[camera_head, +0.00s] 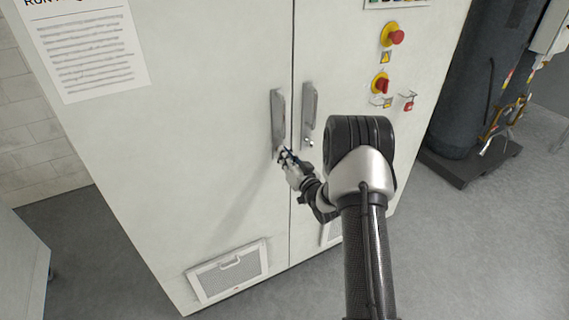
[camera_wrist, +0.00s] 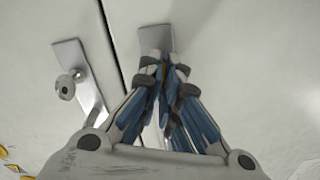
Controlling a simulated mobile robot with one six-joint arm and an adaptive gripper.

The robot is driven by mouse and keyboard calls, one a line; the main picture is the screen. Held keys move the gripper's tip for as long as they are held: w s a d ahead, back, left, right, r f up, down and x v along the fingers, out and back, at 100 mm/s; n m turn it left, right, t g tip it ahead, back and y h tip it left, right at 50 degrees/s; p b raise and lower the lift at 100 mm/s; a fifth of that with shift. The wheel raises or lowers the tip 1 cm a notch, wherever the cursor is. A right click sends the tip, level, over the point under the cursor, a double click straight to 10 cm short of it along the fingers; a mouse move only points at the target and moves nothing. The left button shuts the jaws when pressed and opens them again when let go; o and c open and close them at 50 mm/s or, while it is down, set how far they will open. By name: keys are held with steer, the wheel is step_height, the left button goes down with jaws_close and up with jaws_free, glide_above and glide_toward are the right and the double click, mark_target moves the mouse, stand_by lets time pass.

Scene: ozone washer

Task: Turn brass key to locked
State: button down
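My gripper (camera_head: 285,153) is at the lower end of the left handle plate (camera_head: 279,112) on the white cabinet. In the wrist view, the blue-and-grey fingers of my gripper (camera_wrist: 164,62) come together in front of that plate (camera_wrist: 154,38). A small brass-coloured bit, the brass key (camera_wrist: 163,68), shows between the fingertips. Most of the key and its lock are hidden by the fingers, so I cannot tell its angle. The right handle plate (camera_head: 309,110) has a round lock (camera_head: 308,142) at its lower end, apart from my gripper; this lock also shows in the wrist view (camera_wrist: 65,87).
The cabinet front (camera_head: 210,120) is flat, with a dark seam between its doors. Red knobs on yellow bases (camera_head: 392,35) and a red-tagged key (camera_head: 408,101) are at upper right. A vent (camera_head: 228,273) is low on the left door. A dark tank (camera_head: 475,80) stands right.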

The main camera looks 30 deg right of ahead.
steer(key=shift+n+b, duration=1.8)
steer(key=shift+n, duration=0.2)
steer(key=c, duration=1.8)
jaws_free()
steer(key=s, duration=1.2)
steer(key=shift+d, duration=0.2)
steer(key=shift+w+r, duration=0.1)
